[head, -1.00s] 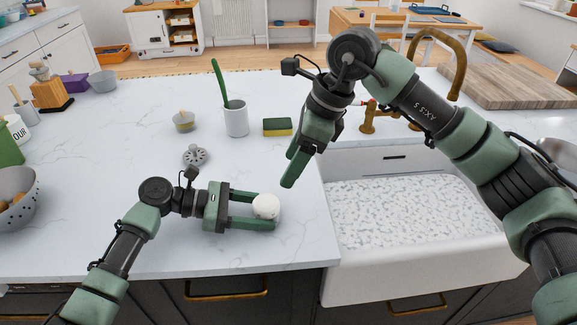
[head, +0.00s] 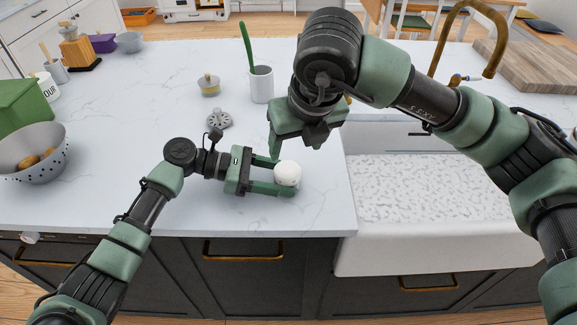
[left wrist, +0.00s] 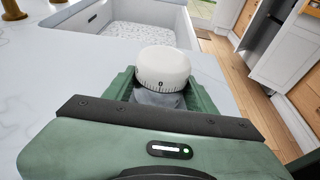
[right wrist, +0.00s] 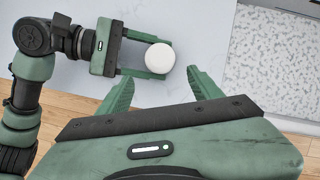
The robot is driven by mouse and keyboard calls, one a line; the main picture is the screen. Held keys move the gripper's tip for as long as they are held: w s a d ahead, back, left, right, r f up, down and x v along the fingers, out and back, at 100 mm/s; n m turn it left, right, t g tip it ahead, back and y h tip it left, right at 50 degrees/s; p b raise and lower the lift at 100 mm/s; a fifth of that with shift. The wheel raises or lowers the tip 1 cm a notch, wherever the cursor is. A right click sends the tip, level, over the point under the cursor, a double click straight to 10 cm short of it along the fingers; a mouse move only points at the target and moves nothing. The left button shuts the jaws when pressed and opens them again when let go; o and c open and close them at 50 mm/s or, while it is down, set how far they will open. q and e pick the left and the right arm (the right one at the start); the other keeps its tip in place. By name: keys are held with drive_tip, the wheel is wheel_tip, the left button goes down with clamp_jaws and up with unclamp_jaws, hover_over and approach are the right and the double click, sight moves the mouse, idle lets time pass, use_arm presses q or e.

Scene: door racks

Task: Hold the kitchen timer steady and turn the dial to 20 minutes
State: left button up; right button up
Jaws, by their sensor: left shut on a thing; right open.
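The kitchen timer (head: 288,173) is a small white round body on the countertop near its front edge. In the left wrist view the timer (left wrist: 163,67) shows a white dial with dark tick marks around its lower rim. My left gripper (head: 280,177) is shut on the timer, one finger on each side. My right gripper (head: 294,150) is open above and behind the timer. In the right wrist view the timer (right wrist: 159,57) lies beyond the open fingertips (right wrist: 160,78), apart from them as far as I can tell.
The white sink (head: 400,225) is right of the timer. A grey slotted disc (head: 219,118), a small pot (head: 209,86) and a white cup (head: 261,86) stand behind. A colander (head: 45,165) is at the left.

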sight(287, 169)
drive_tip(key=x, duration=1.1)
drive_tip(key=shift+f, duration=0.3)
drive_tip(key=c, duration=1.1)
drive_tip(key=m, duration=0.2)
drive_tip(key=m+h, duration=0.2)
drive_tip(key=m, duration=0.1)
drive_tip(key=shift+a+m, duration=0.3)
drive_tip(key=o, duration=1.1)
drive_tip(key=v, duration=1.2)
